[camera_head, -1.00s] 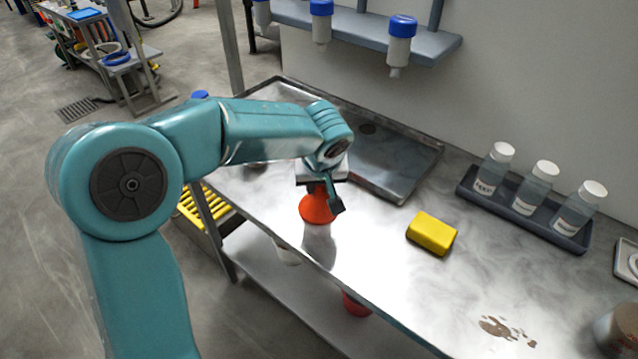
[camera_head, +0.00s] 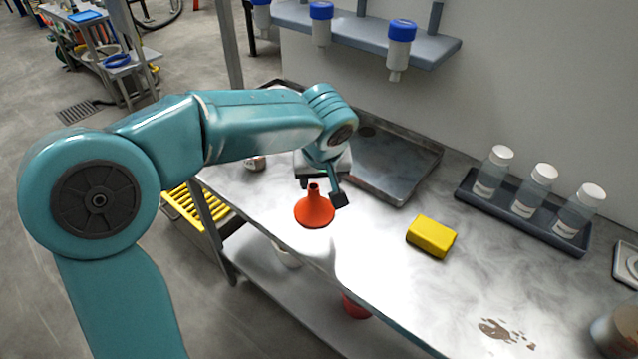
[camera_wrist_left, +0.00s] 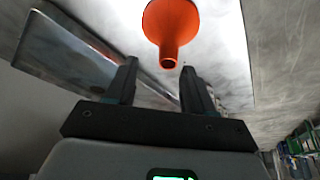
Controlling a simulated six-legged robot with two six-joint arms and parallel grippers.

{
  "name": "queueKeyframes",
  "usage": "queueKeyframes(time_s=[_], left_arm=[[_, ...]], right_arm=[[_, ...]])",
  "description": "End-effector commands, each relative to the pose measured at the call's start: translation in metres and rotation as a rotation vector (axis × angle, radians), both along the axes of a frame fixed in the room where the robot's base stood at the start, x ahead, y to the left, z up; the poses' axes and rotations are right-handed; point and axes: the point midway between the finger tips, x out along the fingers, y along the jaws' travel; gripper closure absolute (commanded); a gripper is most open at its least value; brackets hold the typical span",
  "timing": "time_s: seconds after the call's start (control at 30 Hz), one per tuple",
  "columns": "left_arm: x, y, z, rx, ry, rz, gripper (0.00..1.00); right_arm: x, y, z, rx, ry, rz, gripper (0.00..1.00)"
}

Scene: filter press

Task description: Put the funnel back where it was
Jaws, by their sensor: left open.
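An orange funnel (camera_head: 314,210) stands wide end down on the metal bench (camera_head: 370,285), near its front edge, with its narrow spout pointing up. My left gripper (camera_head: 322,192) is open and just behind the funnel, with the funnel clear of its fingers. In the left wrist view the funnel (camera_wrist_left: 171,25) lies beyond the two spread fingertips (camera_wrist_left: 157,75), its spout end toward the gap between them. Nothing is held. My right gripper is in neither view.
A yellow sponge-like block (camera_head: 432,236) lies right of the funnel. A shallow sink tray (camera_head: 385,165) is set behind the gripper. A dark rack (camera_head: 520,222) holds white-capped bottles at the right. A brown stain (camera_head: 505,333) marks the front right. Bench surface around the funnel is clear.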

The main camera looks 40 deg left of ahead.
Motion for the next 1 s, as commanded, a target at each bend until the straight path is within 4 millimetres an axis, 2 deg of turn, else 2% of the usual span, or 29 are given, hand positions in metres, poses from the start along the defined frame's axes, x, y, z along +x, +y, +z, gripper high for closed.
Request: queueKeyframes(time_s=[0.03, 0.2, 0.4, 1.0], left_arm=[[-0.003, -0.004, 0.014, -0.002, -0.006, -0.001, 0.47], [-0.014, -0.012, 0.047, -0.002, -0.004, -0.001, 0.47], [-0.021, -0.018, 0.067, -0.001, -0.002, -0.001, 0.47], [-0.022, -0.019, 0.069, -0.001, 0.001, 0.0, 0.47]], right_arm=[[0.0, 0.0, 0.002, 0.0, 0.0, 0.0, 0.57], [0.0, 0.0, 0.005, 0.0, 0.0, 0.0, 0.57], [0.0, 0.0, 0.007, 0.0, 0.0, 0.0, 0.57], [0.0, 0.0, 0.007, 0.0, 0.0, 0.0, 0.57]])
